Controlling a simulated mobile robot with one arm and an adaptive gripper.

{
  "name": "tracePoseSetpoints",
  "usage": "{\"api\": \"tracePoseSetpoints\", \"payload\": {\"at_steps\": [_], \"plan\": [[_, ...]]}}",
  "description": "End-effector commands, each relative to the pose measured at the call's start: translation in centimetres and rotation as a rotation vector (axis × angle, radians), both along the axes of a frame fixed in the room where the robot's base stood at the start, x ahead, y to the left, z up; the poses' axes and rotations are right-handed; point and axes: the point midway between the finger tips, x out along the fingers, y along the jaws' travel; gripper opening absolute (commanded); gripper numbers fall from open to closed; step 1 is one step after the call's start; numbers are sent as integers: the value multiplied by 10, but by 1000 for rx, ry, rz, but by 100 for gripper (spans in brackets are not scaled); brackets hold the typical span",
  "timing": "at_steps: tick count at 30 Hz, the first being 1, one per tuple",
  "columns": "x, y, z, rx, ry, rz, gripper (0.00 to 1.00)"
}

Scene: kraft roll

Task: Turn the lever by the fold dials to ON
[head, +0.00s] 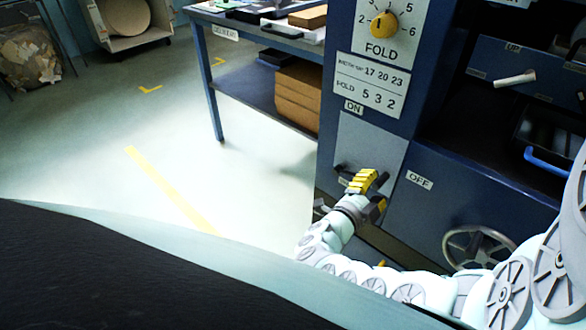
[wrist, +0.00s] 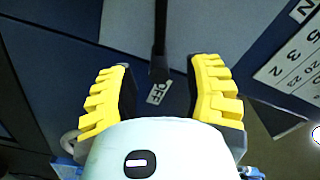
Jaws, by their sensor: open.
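The lever is a dark bar, seen best in the wrist view (wrist: 160,38). It runs from the top edge down toward the OFF label (wrist: 157,93), its end beside that label. In the head view my gripper (head: 367,182) is in front of the grey lever plate (head: 372,145) and hides most of the lever. The ON label (head: 354,107) is above the plate, and the OFF label also shows at its right (head: 419,180). In the wrist view my gripper's yellow-padded fingers (wrist: 162,78) are open, one on each side of the lever's end, with gaps on both sides.
Above are the yellow FOLD dial (head: 383,25) and a number card (head: 370,84). A handwheel (head: 478,247) is low at the right, near my arm. A blue handle (head: 546,161) juts out farther right. A blue table (head: 214,85) stands behind left; the floor there is open.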

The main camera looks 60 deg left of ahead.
Motion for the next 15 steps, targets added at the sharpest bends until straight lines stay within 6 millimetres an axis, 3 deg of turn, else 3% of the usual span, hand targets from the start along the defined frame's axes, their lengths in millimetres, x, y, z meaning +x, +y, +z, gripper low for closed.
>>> {"api": "tracePoseSetpoints", "payload": {"at_steps": [6,15], "plan": [[33,7,-2,-2,-2,-3,50],[47,10,-1,-2,0,-4,50]]}}
